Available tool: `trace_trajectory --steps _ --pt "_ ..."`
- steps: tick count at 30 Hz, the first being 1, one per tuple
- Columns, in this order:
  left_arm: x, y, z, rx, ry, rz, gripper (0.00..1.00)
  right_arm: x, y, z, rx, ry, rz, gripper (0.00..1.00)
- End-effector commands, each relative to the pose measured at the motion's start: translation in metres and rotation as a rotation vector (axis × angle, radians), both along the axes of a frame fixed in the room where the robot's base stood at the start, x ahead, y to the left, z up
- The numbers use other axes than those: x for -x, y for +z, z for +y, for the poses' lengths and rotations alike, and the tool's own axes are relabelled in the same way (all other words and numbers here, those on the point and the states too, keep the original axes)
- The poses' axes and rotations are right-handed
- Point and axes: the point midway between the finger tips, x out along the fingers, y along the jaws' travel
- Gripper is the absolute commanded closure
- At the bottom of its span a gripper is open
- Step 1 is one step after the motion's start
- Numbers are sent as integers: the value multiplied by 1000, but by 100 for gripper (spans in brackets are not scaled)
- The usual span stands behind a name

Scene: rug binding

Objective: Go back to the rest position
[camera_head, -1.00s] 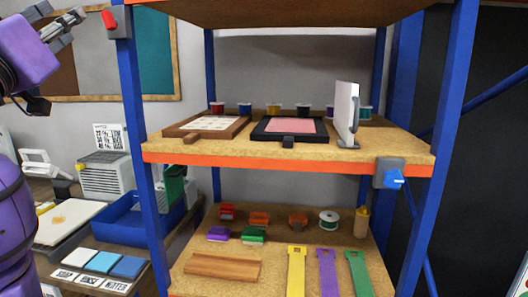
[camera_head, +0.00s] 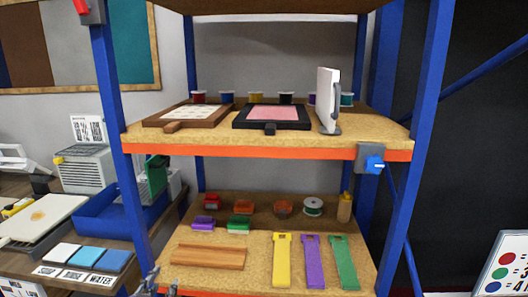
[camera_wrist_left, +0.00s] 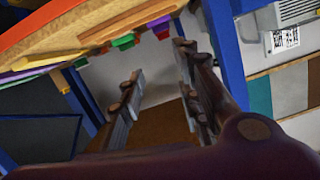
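My left gripper (camera_head: 161,286) shows only by its fingertips at the bottom edge of the head view, in front of the shelf rack's lower left. In the left wrist view its two fingers (camera_wrist_left: 158,65) stand wide apart with nothing between them, so it is open and empty. The rest of the left arm is out of the head view. My right gripper is in neither view.
The shelf rack has blue posts and an upper shelf (camera_head: 381,146) with screens on it. The lower shelf holds a wooden board (camera_head: 208,255) and coloured strips. A side table with a blue tray (camera_head: 108,215) stands left. A sign (camera_head: 502,268) stands right.

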Motion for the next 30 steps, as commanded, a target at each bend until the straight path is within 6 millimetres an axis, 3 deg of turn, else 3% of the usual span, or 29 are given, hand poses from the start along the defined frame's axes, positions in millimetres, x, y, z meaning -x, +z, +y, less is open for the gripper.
trace_trajectory --steps 1,6,12,15,19,22,30 --pt "24 -38 -8 7 -1 59 69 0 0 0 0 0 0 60" --pt "106 -135 -36 35 -7 225 69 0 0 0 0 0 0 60" --pt "215 -221 -66 99 11 429 69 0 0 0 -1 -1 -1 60" --pt "259 -244 -75 129 29 503 69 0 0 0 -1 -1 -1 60" --pt "294 -258 -74 143 52 557 69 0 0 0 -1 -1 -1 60" --pt "303 -262 -73 143 58 573 69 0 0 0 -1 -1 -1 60" --pt "304 -262 -72 142 59 574 69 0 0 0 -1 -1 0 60"
